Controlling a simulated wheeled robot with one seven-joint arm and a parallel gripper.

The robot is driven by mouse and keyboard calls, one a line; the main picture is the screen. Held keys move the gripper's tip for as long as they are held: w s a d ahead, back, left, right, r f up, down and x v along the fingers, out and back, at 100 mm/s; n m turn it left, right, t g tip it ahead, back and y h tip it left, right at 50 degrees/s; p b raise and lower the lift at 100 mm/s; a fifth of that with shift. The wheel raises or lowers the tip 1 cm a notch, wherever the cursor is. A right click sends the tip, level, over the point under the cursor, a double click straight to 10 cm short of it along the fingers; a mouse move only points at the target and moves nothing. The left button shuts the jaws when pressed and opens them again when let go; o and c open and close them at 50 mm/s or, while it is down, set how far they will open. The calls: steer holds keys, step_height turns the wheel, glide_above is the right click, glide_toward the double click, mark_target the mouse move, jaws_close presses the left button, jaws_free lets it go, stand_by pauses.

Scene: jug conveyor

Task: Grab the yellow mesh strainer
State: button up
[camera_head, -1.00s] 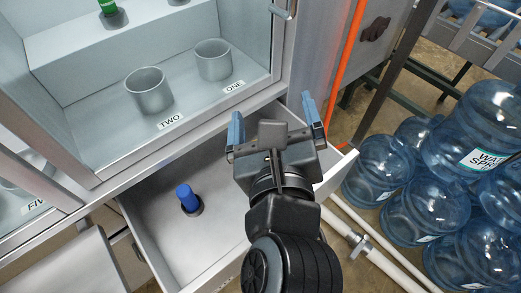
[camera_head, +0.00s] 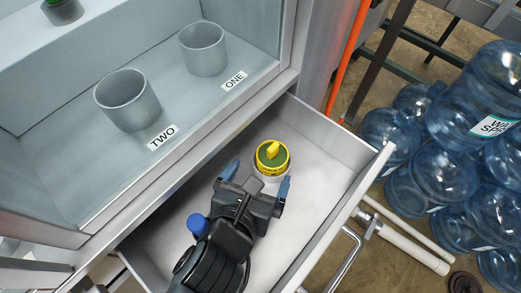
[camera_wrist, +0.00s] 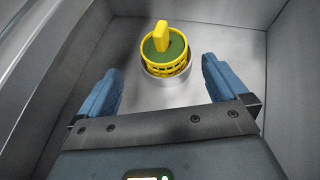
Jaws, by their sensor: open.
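The yellow mesh strainer (camera_head: 272,157) stands upright in the open drawer, near its back right part. It has a yellow rim, a green top and a raised yellow handle, and it sits on a pale round base. It also shows in the wrist view (camera_wrist: 165,50), ahead of and between my fingers. My gripper (camera_head: 256,179) is open and empty, inside or just over the drawer, with its blue fingertips pointing at the strainer. The fingers (camera_wrist: 162,85) appear short of the strainer and not around it.
The metal drawer (camera_head: 345,200) has walls close around my gripper. A blue-topped object (camera_head: 198,226) stands in it, left of my arm. Above, a cabinet holds grey cups marked ONE (camera_head: 203,48) and TWO (camera_head: 128,100). Blue water jugs (camera_head: 440,172) are piled at right.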

mark_target(270, 159)
steer(key=shift+x, duration=1.25)
steer(key=shift+d+x, duration=0.15)
steer(key=shift+x, duration=1.1)
steer(key=shift+d+x, duration=0.15)
steer(key=shift+x, duration=1.1)
steer(key=shift+r, duration=0.1)
steer(key=c, duration=1.1)
